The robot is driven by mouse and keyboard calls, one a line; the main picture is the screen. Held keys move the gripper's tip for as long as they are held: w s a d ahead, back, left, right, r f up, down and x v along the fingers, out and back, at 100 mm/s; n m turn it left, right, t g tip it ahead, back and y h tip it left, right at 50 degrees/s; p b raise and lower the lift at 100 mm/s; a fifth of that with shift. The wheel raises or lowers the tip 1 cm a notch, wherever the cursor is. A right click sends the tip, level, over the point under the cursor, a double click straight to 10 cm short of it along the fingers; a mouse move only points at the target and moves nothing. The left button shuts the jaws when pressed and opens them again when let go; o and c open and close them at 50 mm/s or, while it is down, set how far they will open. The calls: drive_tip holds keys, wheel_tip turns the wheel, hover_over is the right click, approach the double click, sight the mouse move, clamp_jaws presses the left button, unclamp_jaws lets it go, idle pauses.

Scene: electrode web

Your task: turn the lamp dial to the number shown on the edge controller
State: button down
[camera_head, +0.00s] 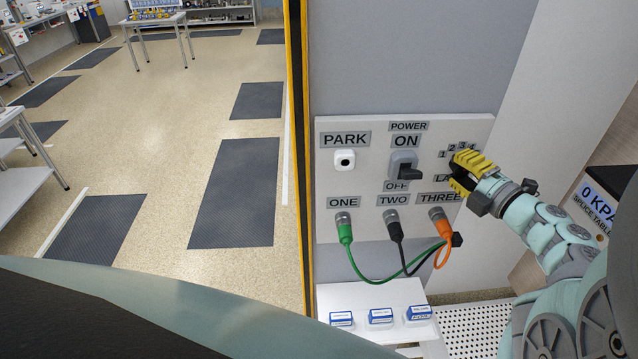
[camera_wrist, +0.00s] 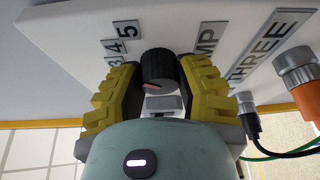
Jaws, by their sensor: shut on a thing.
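My gripper (camera_head: 468,172), with yellow ribbed fingers, is at the right side of the white control panel (camera_head: 373,225), over the lamp dial. In the wrist view the lamp dial (camera_wrist: 160,68) is a black ribbed knob with a red mark, held between the two fingers. The number plates 3, 4 and 5 (camera_wrist: 122,45) show to its left there, and the LAMP label (camera_wrist: 209,42) to its right is partly covered. In the head view the dial is hidden behind the gripper; small number plates (camera_head: 456,149) show above it. I cannot make out an edge controller in either view.
The panel also has a PARK button (camera_head: 345,160), a POWER switch (camera_head: 404,165), and green, black and orange (camera_head: 439,221) cables in sockets. A shelf (camera_head: 350,300) with labelled blocks is below. A sign (camera_head: 594,205) at right reads 0 KPA, SPLICE TABLE.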

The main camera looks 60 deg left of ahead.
drive_tip(key=shift+f+m+t+y+b, duration=0.15)
drive_tip(key=shift+m+y+b, duration=0.25)
drive_tip(key=shift+m, duration=0.65)
drive_tip(key=shift+r+m+t+y+b, duration=0.15)
drive_tip(key=shift+m+y+b, duration=0.25)
drive_tip(key=shift+m, duration=0.65)
drive_tip(key=shift+f, duration=0.1)
drive_tip(key=c, duration=0.6)
unclamp_jaws()
drive_tip(key=s+d+f, duration=0.1)
drive_tip(key=d, duration=1.1)
drive_tip(key=shift+s, duration=0.35)
drive_tip(key=shift+a, duration=0.1)
